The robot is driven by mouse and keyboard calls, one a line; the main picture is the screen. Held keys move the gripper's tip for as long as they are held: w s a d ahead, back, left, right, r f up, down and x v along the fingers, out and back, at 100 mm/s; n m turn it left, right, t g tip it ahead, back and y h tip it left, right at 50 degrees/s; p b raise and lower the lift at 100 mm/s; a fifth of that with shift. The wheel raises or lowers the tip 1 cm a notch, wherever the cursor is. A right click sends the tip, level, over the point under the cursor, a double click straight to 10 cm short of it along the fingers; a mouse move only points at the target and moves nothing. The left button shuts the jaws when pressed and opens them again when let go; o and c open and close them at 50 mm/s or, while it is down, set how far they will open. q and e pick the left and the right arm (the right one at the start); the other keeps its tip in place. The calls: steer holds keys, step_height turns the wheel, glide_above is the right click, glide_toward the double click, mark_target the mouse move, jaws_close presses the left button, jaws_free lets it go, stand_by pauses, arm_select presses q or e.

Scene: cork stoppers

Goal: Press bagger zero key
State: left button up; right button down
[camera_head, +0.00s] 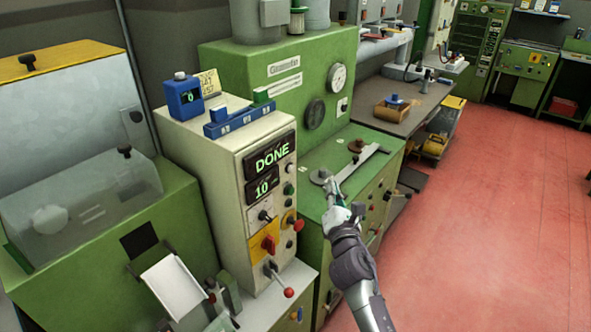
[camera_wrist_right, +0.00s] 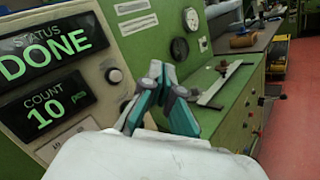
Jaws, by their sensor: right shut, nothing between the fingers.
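The bagger's cream control box (camera_head: 222,160) stands left of centre, its front panel facing right. Its displays read DONE (camera_head: 272,156) and 10 (camera_head: 263,188); the wrist view shows STATUS DONE (camera_wrist_right: 45,52) and COUNT 10 (camera_wrist_right: 45,115). Beside the displays is a column of small buttons, with a pale one (camera_head: 291,168) on top; it also shows in the wrist view (camera_wrist_right: 113,75). I cannot read which is the zero key. My right gripper (camera_head: 331,184) is shut and empty, right of the panel and apart from it. In the wrist view its fingertips (camera_wrist_right: 161,70) are together. My left gripper is out of view.
A green machine (camera_head: 345,150) with a metal bar on top stands behind my right gripper. Open red floor (camera_head: 480,220) lies to the right.

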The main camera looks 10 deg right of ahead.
mark_target(292, 169)
steer(key=w+a+b, duration=0.4)
steer(key=w+a, duration=0.1)
steer(key=w, duration=0.2)
steer(key=shift+a, duration=0.2)
stand_by(0.4)
steer(key=shift+w+a+f+b, duration=0.1)
steer(key=shift+b, duration=0.2)
stand_by(1.0)
steer(key=shift+w+a, duration=0.15)
steer(key=shift+w, duration=0.1)
steer(key=shift+w+a+b, duration=0.3)
steer(key=shift+b, duration=0.1)
stand_by(0.7)
steer(key=shift+d, duration=0.1)
steer(key=shift+s+d+p, duration=0.45)
steer(key=shift+s+p, duration=0.15)
steer(key=shift+s, duration=0.1)
